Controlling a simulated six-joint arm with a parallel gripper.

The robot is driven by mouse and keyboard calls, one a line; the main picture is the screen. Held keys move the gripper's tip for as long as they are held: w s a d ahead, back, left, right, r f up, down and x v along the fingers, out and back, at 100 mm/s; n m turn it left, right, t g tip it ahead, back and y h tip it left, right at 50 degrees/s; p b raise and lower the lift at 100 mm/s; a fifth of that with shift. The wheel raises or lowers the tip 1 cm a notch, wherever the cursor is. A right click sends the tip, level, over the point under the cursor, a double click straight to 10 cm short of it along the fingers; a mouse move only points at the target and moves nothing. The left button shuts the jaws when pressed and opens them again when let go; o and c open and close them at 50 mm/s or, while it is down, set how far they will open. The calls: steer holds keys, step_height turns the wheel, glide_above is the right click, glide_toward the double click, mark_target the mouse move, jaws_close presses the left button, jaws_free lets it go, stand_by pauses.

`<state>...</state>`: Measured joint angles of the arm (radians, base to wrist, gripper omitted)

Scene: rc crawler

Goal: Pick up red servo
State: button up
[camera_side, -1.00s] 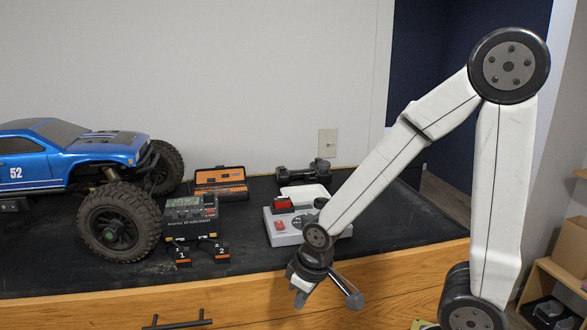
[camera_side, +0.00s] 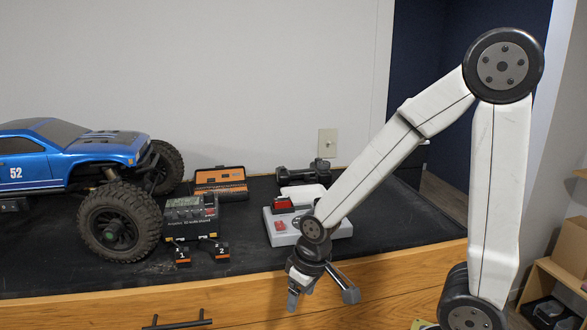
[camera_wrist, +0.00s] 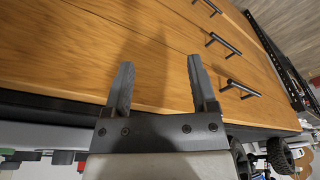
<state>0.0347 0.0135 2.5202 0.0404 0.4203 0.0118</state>
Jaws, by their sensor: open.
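A small red block with dark parts (camera_side: 283,205), which looks like the red servo, sits on a light grey tray (camera_side: 283,239) near the right end of the bench. A smaller red piece (camera_side: 279,225) is on the tray's front left. My gripper (camera_side: 321,296) is in front of the bench's front edge, below and to the right of the red block. It is open and empty. In the wrist view its two fingers (camera_wrist: 160,66) stand apart against the wooden drawer fronts. The servo cannot be clearly told in that view.
A blue crawler truck (camera_side: 110,150) stands at the left of the black bench top (camera_side: 80,275). A dark box (camera_side: 190,215), two numbered black blocks (camera_side: 200,254), an orange-black case (camera_side: 220,185) and a dark device (camera_side: 300,174) stand nearby. Drawer handles (camera_wrist: 240,90) protrude in front.

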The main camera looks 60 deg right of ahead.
mark_target(286, 199)
steer(key=w+d+r+m+y, duration=0.2)
steer(key=d+m, duration=0.1)
steer(key=m, duration=0.1)
steer(key=w+d+r+m+y, duration=0.3)
steer(key=m, duration=0.2)
steer(key=w+d+r+m+y, duration=0.2)
steer(key=w+d+m, duration=0.1)
steer(key=d+m, duration=0.1)
steer(key=shift+d+r+m, duration=0.1)
steer(key=shift+r+m, duration=0.3)
steer(key=shift+m, duration=0.3)
steer(key=w+d+m+t, duration=0.1)
steer(key=d+m, duration=0.1)
steer(key=w+d+r+m+t+y, duration=0.1)
steer(key=d+m, duration=0.1)
steer(key=d, duration=0.1)
steer(key=w+d+r+m+t+y, duration=0.1)
steer(key=d+m, duration=0.1)
steer(key=shift+d+r, duration=0.15)
steer(key=shift+d, duration=0.1)
steer(key=d+m+t, duration=0.1)
steer(key=d+m, duration=0.1)
steer(key=d+m+t, duration=0.1)
steer(key=d+t, duration=0.1)
steer(key=d, duration=0.1)
steer(key=d+r+m+t, duration=0.1)
steer(key=d+m, duration=0.1)
steer(key=shift+w+d+m, duration=0.3)
steer(key=shift+w, duration=0.1)
steer(key=shift+x, duration=1.4)
